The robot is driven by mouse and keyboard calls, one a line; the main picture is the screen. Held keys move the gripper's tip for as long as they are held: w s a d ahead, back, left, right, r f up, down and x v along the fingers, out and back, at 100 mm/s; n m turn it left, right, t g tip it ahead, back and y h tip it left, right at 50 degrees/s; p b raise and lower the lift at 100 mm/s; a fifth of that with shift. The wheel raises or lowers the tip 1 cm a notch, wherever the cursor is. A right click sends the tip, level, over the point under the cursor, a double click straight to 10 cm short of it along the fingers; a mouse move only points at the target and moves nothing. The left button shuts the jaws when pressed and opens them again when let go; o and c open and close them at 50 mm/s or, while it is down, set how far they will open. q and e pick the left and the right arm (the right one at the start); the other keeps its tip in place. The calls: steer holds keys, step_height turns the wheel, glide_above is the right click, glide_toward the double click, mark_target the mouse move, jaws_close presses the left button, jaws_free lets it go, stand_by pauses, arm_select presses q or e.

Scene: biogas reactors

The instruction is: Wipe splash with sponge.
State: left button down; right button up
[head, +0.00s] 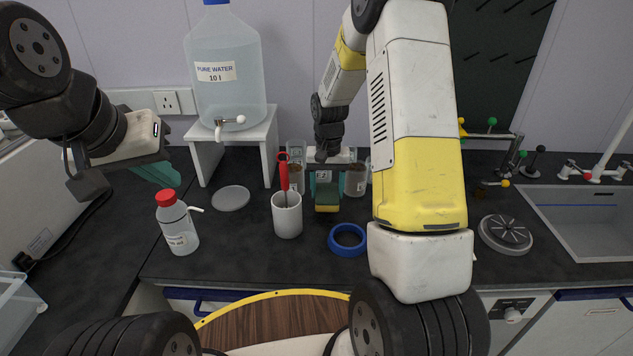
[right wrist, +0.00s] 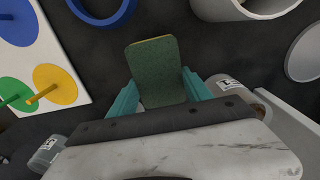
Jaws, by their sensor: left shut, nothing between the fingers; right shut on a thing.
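The sponge, green with a yellow layer (head: 327,207), is between the teal fingers of my right gripper (head: 327,186), which is shut on it. It is over the dark worktop, right of the white mug. In the right wrist view the sponge (right wrist: 158,72) points away from my right gripper (right wrist: 153,98), green face to the camera. I cannot tell whether it touches the worktop. My left gripper (head: 160,173) is shut and empty, raised above the red-capped bottle at the left. I cannot make out a splash in either view; my right arm hides part of the worktop.
The white mug (head: 287,215) holds a red-handled tool. A blue ring (head: 347,240) lies close in front of the sponge. Labelled jars (head: 355,181) stand behind it. The wash bottle (head: 177,225) and water tank (head: 226,70) are left; a pegged board (right wrist: 38,50) shows in the wrist view.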

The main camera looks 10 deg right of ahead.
steer(key=shift+r, duration=2.6)
